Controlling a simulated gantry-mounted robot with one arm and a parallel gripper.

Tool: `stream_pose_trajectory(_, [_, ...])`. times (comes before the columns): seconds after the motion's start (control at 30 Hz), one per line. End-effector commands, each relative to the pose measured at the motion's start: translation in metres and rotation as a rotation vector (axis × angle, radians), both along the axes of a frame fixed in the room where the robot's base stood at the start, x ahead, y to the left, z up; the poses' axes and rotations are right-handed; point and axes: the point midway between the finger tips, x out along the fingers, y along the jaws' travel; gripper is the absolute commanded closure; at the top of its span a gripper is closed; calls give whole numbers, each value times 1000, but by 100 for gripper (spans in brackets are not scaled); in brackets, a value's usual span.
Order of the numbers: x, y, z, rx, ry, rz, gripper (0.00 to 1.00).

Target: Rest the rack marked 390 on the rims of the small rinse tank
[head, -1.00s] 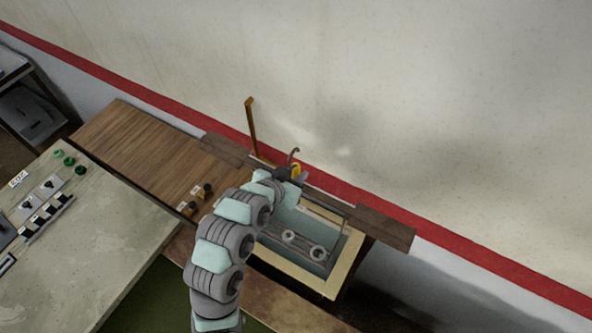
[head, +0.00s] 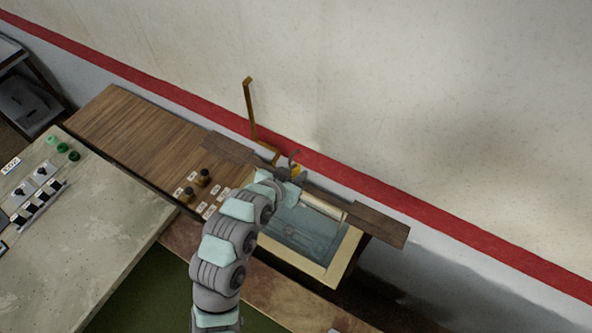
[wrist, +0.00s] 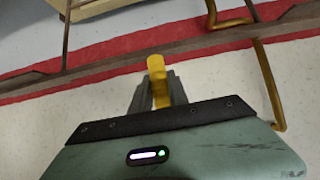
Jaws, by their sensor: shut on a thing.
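The tank (head: 346,256) has a cream rim and stands right of the wooden counter, against the wall. Its inside looks bluish, with faint shapes under the surface. My gripper (head: 291,176) is at the tank's back left corner, above its rim. It is shut on a small yellow piece (head: 297,169), which also shows between the fingers in the wrist view (wrist: 156,66). What this piece belongs to is hidden by my gripper. I cannot read the mark 390 anywhere, so I cannot tell which thing is that rack.
A thin upright brass-coloured bar (head: 249,108) stands behind the counter (head: 140,135). Two dark-topped knobs (head: 203,176) and several white labels are near the tank's left. A grey control bench (head: 95,225) fills the left.

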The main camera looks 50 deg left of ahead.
Motion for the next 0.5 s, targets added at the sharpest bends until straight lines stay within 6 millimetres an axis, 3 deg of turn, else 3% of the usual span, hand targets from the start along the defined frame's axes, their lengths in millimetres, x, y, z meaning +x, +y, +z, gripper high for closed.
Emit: stream_pose_trajectory(0.5, [1, -1, -44, 2, -4, -2, 100])
